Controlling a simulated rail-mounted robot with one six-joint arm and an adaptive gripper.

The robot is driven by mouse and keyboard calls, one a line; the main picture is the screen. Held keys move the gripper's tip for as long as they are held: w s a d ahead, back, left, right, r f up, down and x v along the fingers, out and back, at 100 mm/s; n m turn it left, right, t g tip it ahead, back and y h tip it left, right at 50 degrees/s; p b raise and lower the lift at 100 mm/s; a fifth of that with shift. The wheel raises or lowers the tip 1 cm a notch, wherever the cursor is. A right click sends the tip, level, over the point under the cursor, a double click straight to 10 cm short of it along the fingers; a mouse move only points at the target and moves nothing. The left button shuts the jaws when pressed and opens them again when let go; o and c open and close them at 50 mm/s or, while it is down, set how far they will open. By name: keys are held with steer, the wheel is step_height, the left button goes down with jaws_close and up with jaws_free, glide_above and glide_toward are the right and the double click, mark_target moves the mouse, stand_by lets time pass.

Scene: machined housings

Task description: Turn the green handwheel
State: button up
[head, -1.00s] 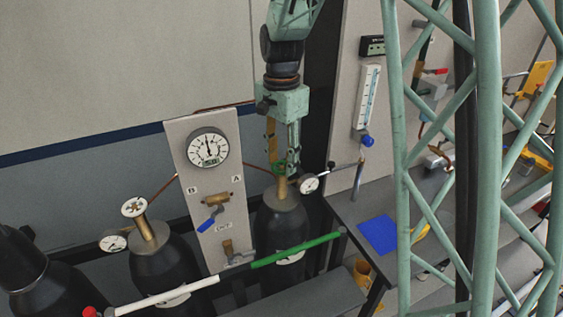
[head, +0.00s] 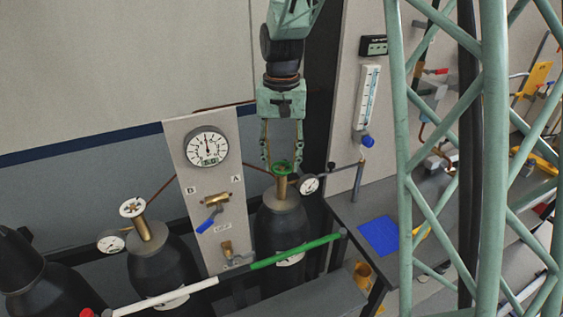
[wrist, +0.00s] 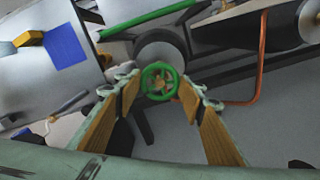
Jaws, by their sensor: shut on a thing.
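The green handwheel (head: 282,167) sits on the brass valve stem of the right dark cylinder (head: 284,235). My gripper (head: 282,162) points down from above, with one finger on each side of the wheel. In the wrist view, the green handwheel (wrist: 159,82) lies between the tips of the tan-padded fingers, and its spokes and brass hub show. My gripper (wrist: 160,84) is shut on the wheel's rim. The exact contact at the rim is too small to see in the head view.
A small gauge (head: 308,185) sits just right of the wheel. A panel with a large gauge (head: 207,147) and a blue-handled valve (head: 209,220) stands to the left. A green-and-white rail (head: 297,250) crosses in front of the cylinders.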

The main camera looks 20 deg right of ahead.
mark_target(282, 167)
steer(key=n, duration=0.4)
steer(key=shift+n, duration=2.1)
steer(key=o, duration=0.8)
steer(key=shift+o, duration=0.2)
step_height(282, 167, up, 12)
steer(key=shift+s+b, duration=0.1)
steer(key=shift+b, duration=0.2)
